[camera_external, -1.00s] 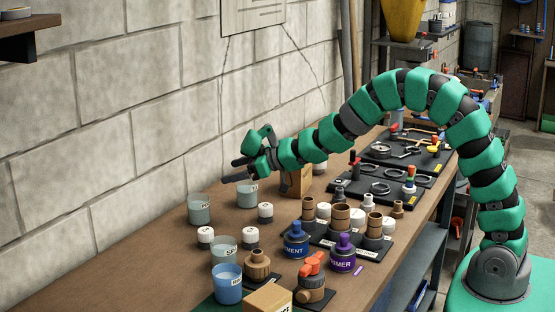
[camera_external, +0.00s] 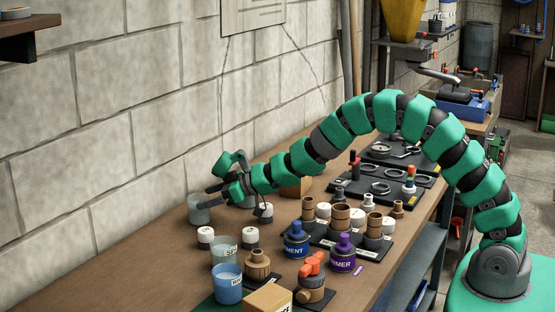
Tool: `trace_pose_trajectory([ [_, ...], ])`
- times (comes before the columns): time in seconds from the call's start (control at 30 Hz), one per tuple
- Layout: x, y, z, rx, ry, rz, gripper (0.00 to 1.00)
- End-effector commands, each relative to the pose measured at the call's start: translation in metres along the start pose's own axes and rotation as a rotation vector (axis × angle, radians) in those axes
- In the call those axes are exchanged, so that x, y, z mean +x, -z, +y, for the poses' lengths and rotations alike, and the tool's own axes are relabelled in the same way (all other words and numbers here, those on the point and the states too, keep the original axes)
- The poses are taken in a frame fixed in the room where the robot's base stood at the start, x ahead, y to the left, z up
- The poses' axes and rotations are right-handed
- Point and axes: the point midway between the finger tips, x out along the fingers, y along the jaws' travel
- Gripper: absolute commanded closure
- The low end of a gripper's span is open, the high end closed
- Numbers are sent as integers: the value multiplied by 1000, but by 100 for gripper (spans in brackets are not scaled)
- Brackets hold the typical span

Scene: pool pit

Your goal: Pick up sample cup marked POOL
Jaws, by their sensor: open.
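Several sample cups stand on the wooden bench, and I cannot read the word POOL on any of them. A clear grey cup (camera_external: 198,213) stands nearest the wall, a second labelled cup (camera_external: 224,252) stands in front of it, and a blue cup (camera_external: 228,291) with a label is at the front. My gripper (camera_external: 213,192) is open and empty. Its dark fingers point left, just above and overlapping the rim of the grey cup in this view; I cannot tell if they touch.
White-lidded jars (camera_external: 205,237) stand close by the cups. A blue cement can (camera_external: 296,241), a purple primer can (camera_external: 342,257) and pipe fittings (camera_external: 340,217) crowd the right. A cardboard box (camera_external: 268,300) is at the front. The bench's left part is clear.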

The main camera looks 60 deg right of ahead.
Motion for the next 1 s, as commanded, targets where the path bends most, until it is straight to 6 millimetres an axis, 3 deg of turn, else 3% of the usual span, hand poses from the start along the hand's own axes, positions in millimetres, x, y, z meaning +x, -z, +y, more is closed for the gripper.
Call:
trace_pose_trajectory([
  [0.27, 16, 1, 1, 0, -1, 1, 19],
  [0.7, 58, 0, 2, -1, 0, 2, 19],
  [1.0, 61, 0, 3, -1, -1, 1, 19],
])
